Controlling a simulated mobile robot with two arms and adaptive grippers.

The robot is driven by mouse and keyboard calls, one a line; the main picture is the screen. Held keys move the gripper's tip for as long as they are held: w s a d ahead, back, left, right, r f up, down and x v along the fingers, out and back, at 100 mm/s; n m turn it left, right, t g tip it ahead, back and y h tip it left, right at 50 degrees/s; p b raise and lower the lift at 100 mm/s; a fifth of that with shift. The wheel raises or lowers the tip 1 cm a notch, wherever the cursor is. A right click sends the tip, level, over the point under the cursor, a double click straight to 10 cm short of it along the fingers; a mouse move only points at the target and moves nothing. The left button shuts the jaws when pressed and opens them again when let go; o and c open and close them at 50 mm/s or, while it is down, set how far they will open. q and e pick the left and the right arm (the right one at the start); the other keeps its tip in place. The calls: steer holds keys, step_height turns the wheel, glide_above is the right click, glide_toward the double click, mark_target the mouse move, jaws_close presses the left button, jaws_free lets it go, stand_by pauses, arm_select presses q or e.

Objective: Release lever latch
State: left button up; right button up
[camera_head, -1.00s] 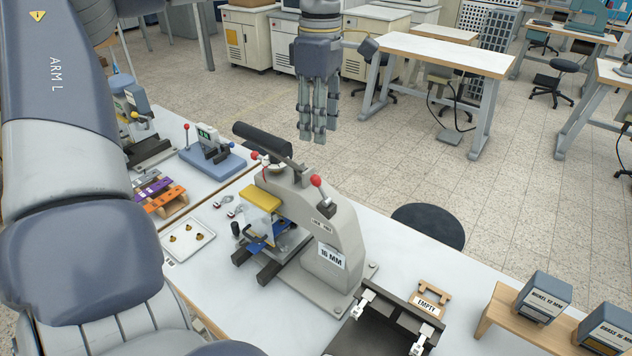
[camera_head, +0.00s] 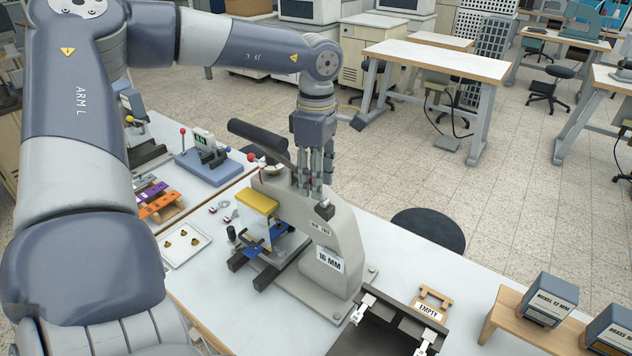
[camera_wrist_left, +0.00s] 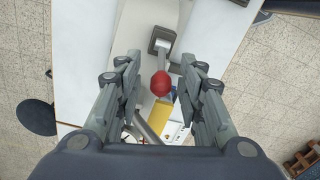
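The grey press (camera_head: 345,245) labelled 16 MM stands on the white bench. Its small lever latch (camera_head: 324,208) sits on top of the frame. The latch's red ball knob (camera_wrist_left: 161,84) lies between my left gripper's (camera_wrist_left: 160,64) fingers in the left wrist view, with visible gaps on both sides. In the head view my left gripper (camera_head: 317,186) points down over the latch, and its fingers mostly hide the knob. The press's black-gripped handle (camera_head: 258,134) sticks out up and to the left. My right gripper is not in view.
A yellow block (camera_head: 258,200) is on the press's front. A white tray (camera_head: 203,243) with small brass pieces lies left. A blue-based device (camera_head: 213,172) stands behind it. An EMPTY holder (camera_head: 432,305) and labelled boxes (camera_head: 545,300) are at right.

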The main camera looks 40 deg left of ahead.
arm_select(q)
steer(key=shift+f, duration=1.2)
jaws_close()
